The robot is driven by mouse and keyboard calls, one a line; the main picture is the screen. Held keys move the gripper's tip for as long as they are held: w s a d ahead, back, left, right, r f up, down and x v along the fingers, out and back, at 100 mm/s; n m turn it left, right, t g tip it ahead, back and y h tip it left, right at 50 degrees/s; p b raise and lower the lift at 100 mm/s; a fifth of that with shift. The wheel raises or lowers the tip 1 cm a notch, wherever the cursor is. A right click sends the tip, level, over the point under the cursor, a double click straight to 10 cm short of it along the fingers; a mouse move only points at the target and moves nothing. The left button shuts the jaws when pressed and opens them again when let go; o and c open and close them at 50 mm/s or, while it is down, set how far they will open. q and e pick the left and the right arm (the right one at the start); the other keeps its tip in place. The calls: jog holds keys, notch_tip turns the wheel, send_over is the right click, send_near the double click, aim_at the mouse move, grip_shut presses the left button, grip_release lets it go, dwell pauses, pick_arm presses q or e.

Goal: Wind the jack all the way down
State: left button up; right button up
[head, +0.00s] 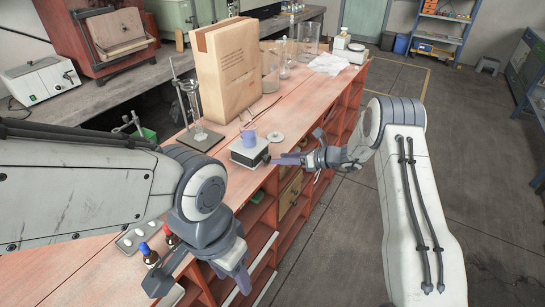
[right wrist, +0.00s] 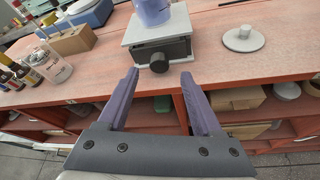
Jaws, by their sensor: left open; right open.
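The jack (head: 247,153) is a small box-like stand with a light grey top plate and a dark front, on the red bench top. It also shows in the right wrist view (right wrist: 140,47). Its round black knob (right wrist: 159,62) faces my right gripper. A purple cup (head: 249,138) stands on the top plate; its lower part shows in the right wrist view (right wrist: 152,12). My right gripper (right wrist: 159,76) is open, its purple fingers pointing at the knob with nothing held. My left gripper (head: 202,285) is open and empty near the bench's front edge.
A grey disc with a small knob (right wrist: 244,38) lies right of the jack. A tall cardboard-coloured box (head: 225,70), a clamp stand (head: 200,138) and glassware stand behind. Bottles (head: 149,254) stand near my left arm. Open red shelves (head: 290,215) lie under the bench edge.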

aim_at(269, 159)
jog(key=shift+p+x, duration=0.3)
jog(key=shift+x, duration=1.95)
grip_shut()
jog(key=shift+s+f+n+b, duration=0.1)
jog(key=shift+n+b, duration=0.2)
jog(key=shift+b, duration=0.4)
jog(key=n+t+h+b, duration=0.1)
jog(key=b, duration=0.4)
jog(key=n+t+b, duration=0.1)
jog(key=n+b, duration=0.1)
jog(key=b, duration=0.4)
jog(key=shift+s+a+f+n+h, duration=0.1)
jog(key=shift+s+a+n+h, duration=0.05)
jog(key=shift+n+h, duration=0.2)
jog(key=shift+t+b, duration=0.4)
jog(key=shift+b, duration=0.5)
jog(key=shift+n, duration=0.25)
